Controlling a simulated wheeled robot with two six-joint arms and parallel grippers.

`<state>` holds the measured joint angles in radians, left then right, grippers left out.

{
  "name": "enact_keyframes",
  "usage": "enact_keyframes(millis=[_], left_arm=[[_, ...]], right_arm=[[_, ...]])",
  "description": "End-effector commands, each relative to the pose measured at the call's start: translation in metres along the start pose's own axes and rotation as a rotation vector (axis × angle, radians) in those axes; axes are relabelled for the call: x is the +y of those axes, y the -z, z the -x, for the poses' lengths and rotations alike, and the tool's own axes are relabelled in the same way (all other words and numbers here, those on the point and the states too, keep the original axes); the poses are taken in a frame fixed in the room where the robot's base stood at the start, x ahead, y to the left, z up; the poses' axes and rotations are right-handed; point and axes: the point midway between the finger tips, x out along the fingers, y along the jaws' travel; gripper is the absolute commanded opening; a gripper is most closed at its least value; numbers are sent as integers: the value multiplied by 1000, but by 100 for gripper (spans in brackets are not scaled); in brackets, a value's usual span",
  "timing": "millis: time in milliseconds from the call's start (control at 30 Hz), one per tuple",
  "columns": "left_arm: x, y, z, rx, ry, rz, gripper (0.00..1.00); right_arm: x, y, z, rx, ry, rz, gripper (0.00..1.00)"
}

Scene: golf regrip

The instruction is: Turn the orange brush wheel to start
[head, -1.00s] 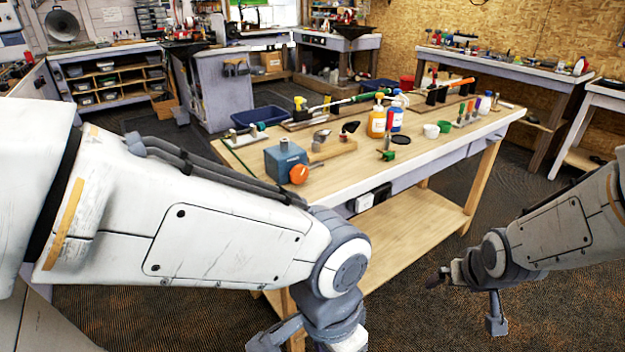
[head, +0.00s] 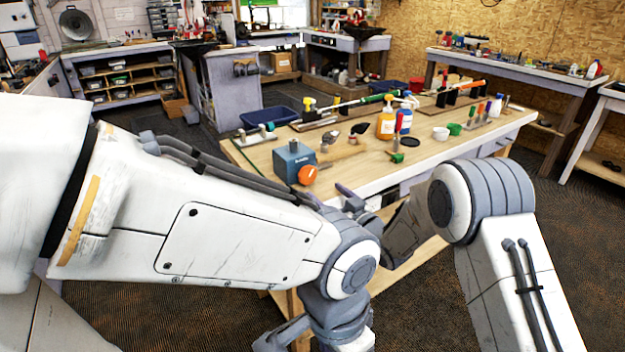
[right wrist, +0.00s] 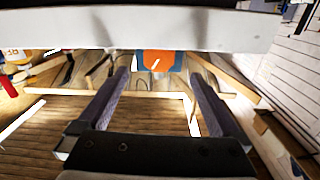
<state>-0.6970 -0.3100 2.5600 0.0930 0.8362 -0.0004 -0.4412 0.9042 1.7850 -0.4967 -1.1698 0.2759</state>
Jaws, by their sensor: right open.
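The orange brush wheel (head: 308,174) is on the front of a blue box (head: 293,158) near the table's front left. My right gripper (head: 352,196) is just right of the wheel and lower in the head view, partly hidden by my left arm. In the right wrist view its two fingers are apart and empty (right wrist: 158,80).
The wooden table (head: 375,175) also holds an orange bottle (head: 387,124), a white cup (head: 440,133), a green cup (head: 455,129), a black disc (head: 410,142) and golf clubs. A blue bin (head: 269,117) stands behind it. Both my arms crowd the front edge.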

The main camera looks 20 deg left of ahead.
Motion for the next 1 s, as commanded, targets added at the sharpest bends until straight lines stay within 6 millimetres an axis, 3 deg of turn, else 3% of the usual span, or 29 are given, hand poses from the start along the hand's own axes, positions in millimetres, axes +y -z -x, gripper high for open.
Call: enact_keyframes(millis=[200,400,600,900,1000], left_arm=[[1,0,8,0,0,0,51],[1,1,11,0,0,0,51],[1,1,12,0,0,0,51],[1,1,12,0,0,0,51],[1,1,12,0,0,0,51]], right_arm=[[0,0,-41,-1,0,0,100],[1,0,-67,-1,-1,0,100],[0,0,-79,-2,-2,-1,100],[1,0,-81,-3,-3,-1,100],[1,0,-81,-3,-3,-1,62]])
